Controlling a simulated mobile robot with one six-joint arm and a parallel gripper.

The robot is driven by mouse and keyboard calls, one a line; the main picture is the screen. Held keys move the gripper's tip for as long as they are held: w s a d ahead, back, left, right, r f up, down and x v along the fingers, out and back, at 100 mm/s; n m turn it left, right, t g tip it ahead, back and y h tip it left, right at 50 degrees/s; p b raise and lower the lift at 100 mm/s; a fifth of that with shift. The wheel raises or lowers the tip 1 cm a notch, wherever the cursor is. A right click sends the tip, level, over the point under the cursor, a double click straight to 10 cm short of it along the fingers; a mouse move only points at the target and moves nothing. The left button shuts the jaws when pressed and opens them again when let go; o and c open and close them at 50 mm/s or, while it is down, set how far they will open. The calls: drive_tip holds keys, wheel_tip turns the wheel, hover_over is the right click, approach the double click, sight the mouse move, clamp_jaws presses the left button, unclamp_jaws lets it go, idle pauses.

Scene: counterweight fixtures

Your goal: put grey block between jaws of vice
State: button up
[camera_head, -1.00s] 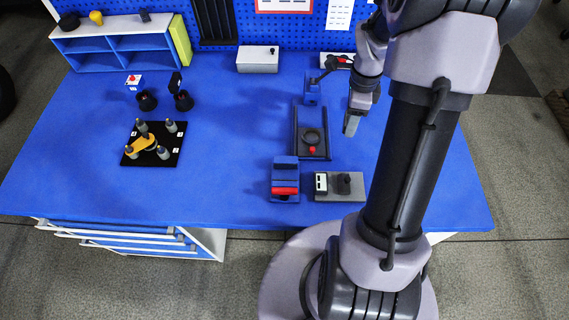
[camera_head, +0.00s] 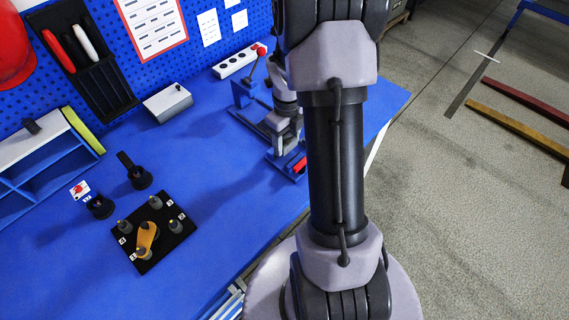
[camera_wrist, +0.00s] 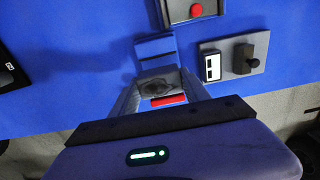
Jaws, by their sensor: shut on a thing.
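The grey block (camera_wrist: 158,84), with a dark round mark on its face, is between the two fingers of my gripper (camera_wrist: 160,88), which is shut on it. In the wrist view the vice has a blue jaw (camera_wrist: 155,46) behind the block and a red strip (camera_wrist: 168,101) on the near side. The block appears over the gap between them; whether it is down inside or above cannot be told. In the head view my gripper (camera_head: 279,145) is over the blue vice (camera_head: 284,166), whose red part (camera_head: 300,165) shows. My arm and fingers hide the block there.
A grey plate with a black knob (camera_wrist: 244,58) stands right of the vice, and a dark frame with a red button (camera_wrist: 196,10) behind it. Blue table between is clear.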

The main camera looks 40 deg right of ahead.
sight(286, 160)
wheel_tip(286, 160, down, 6)
drive_tip(key=shift+d+r+b, duration=0.1)
drive_tip(key=shift+b, duration=0.75)
drive_tip(key=shift+f, duration=0.25)
drive_tip(key=o, duration=1.5)
drive_tip(key=shift+c, duration=0.2)
drive_tip(key=shift+r, duration=0.1)
